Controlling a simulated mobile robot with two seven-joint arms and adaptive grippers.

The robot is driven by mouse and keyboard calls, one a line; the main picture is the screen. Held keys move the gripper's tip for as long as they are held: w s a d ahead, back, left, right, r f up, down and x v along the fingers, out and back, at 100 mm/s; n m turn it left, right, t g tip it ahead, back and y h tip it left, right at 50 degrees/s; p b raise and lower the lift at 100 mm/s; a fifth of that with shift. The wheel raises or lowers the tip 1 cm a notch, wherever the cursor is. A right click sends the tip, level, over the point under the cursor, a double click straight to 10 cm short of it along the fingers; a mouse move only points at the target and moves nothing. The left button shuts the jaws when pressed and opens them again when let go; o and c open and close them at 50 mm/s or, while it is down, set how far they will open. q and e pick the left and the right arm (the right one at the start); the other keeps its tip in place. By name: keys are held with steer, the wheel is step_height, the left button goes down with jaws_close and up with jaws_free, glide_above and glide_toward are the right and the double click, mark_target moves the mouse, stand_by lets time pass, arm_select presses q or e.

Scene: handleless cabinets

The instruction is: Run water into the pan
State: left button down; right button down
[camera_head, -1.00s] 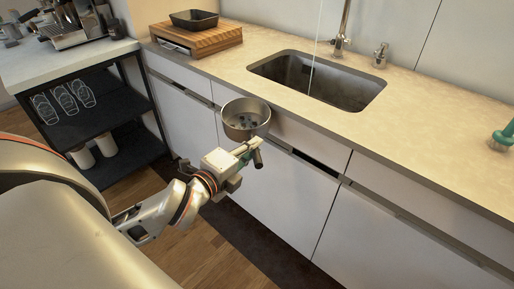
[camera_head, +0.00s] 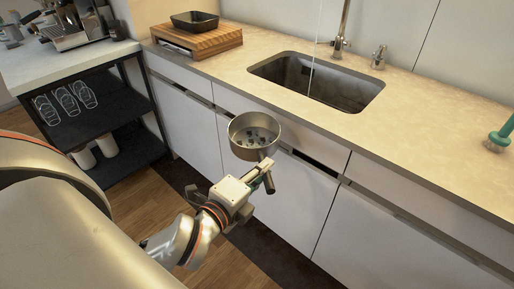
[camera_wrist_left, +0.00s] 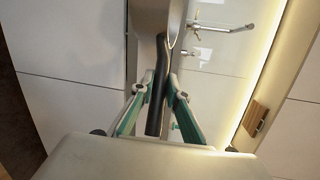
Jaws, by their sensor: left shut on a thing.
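A round metal pan (camera_head: 254,137) hangs in front of the cabinet fronts, left of and nearer than the sink (camera_head: 325,84), outside the counter edge. Dark and pale patches show on its inner floor; I cannot tell what they are. My left gripper (camera_head: 264,177) is shut on the pan's dark handle. The wrist view shows the handle (camera_wrist_left: 158,88) between the teal fingers (camera_wrist_left: 158,105), with part of the pan (camera_wrist_left: 152,18) ahead. The faucet (camera_head: 342,32) stands behind the sink. A thin pale line, looking like running water, drops into the sink. My right gripper is out of view.
A wooden board (camera_head: 197,41) with a black tray (camera_head: 194,20) is on the counter left of the sink. A small dispenser (camera_head: 378,57) stands by the faucet. A green object (camera_head: 500,137) is at right. The counter right of the sink is mostly clear.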

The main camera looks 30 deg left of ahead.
mark_target(271, 186)
arm_select(q)
steer(key=shift+s+d+r, duration=0.1)
steer(key=shift+s+d, duration=0.15)
steer(key=shift+d, duration=0.1)
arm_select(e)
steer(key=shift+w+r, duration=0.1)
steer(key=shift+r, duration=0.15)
